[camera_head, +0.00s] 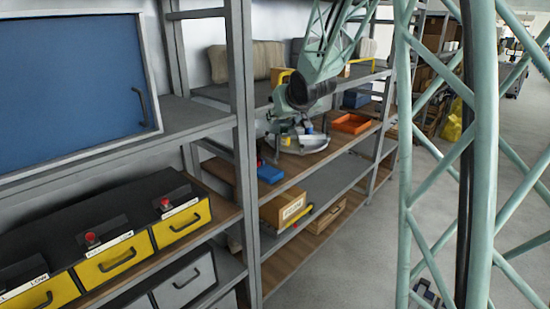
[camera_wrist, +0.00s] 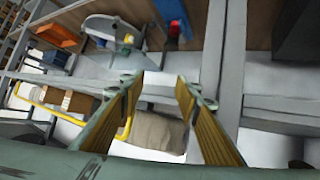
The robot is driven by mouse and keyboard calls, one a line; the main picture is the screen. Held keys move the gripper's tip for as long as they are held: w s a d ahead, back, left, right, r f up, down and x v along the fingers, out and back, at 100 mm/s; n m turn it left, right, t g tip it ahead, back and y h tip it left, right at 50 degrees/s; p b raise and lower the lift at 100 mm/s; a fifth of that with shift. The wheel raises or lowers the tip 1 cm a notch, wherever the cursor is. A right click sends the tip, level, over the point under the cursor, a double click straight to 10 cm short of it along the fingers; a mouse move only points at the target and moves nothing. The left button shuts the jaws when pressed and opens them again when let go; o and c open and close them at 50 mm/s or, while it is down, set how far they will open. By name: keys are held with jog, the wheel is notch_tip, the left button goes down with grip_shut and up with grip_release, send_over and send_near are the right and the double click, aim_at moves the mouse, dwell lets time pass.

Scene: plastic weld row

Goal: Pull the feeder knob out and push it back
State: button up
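My gripper (camera_wrist: 157,80) is open and empty in the wrist view, its two yellow-padded fingers spread apart over a pale gap. In the head view the arm end hangs over the middle shelf, and its fingertips are hard to make out. A grey round bowl (camera_head: 304,146) with small yellow and blue parts sits on that shelf below the arm; it also shows in the wrist view (camera_wrist: 100,27), beyond the fingers. Red knobs (camera_head: 91,238) (camera_head: 165,204) stand on dark boxes at the lower left, away from my gripper. I cannot tell which knob is the feeder knob.
A blue item (camera_head: 270,173) and an orange tray (camera_head: 351,123) share the bowl's shelf. A cardboard box (camera_head: 287,207) is lower down. Yellow drawers (camera_head: 182,222) are at the left. Grey shelf posts (camera_head: 243,120) are obstacles; open floor (camera_head: 370,260) lies in front.

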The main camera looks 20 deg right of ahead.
jog(key=w+d+f+t+y, duration=0.1)
jog(key=w+d+f+t, duration=0.1)
jog(key=w+d+f, duration=0.35)
jog(key=w+d+f+t+y, duration=0.1)
jog(key=w+d+f, duration=0.2)
jog(key=w+f, duration=0.55)
jog(key=w+d+f+t+y+b, duration=0.1)
jog(key=w+d+f+t+y, duration=0.2)
jog(key=f, duration=0.6)
send_near(275, 156)
jog(key=s+d, duration=0.2)
jog(key=shift+s+a+f+n+y, duration=0.15)
jog(key=shift+f+n+y, duration=0.25)
jog(key=shift+f, duration=0.05)
jog(key=shift+b+x, duration=0.9)
jog(key=shift+x, duration=5.95)
jog(key=shift+r, duration=0.1)
